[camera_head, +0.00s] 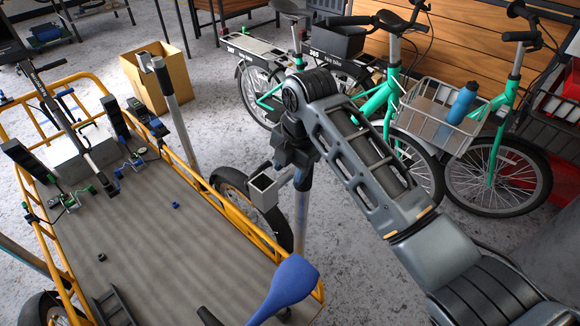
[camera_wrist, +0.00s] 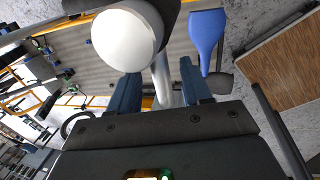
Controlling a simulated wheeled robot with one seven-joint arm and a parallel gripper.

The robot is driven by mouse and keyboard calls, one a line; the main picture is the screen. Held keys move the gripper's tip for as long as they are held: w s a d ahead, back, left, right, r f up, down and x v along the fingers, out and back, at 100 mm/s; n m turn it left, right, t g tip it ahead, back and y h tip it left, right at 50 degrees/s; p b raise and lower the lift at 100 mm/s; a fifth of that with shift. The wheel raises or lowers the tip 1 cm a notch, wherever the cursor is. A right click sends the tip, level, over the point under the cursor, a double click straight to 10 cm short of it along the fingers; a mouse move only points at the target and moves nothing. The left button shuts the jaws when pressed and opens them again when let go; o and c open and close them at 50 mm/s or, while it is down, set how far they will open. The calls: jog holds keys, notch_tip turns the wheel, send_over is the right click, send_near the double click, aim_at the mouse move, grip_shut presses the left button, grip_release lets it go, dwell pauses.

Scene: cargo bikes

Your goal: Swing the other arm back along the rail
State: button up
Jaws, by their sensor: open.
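The cargo bike's orange rail (camera_head: 180,168) runs around its grey deck (camera_head: 175,240). One grey arm-like post (camera_head: 172,90) with a square end stands at the rail's far side. A second grey post (camera_head: 301,215), with a square-ended piece (camera_head: 266,190) beside its top, stands at the rail's near right. My gripper (camera_head: 296,150) is above this second post, partly hidden by my arm. In the wrist view, its open blue fingers (camera_wrist: 160,90) stand either side of a pale tube (camera_wrist: 162,72); contact cannot be told. A large white rounded end (camera_wrist: 128,38) is close to the camera.
A blue saddle (camera_head: 288,284) is near the rail's front right, also in the wrist view (camera_wrist: 207,36). Green bikes (camera_head: 490,150) stand at the right, one carrying a basket with a blue bottle (camera_head: 462,103). A cardboard box (camera_head: 158,80) is behind the rail.

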jog(key=shift+f, duration=0.2)
grip_shut()
dwell(0.4)
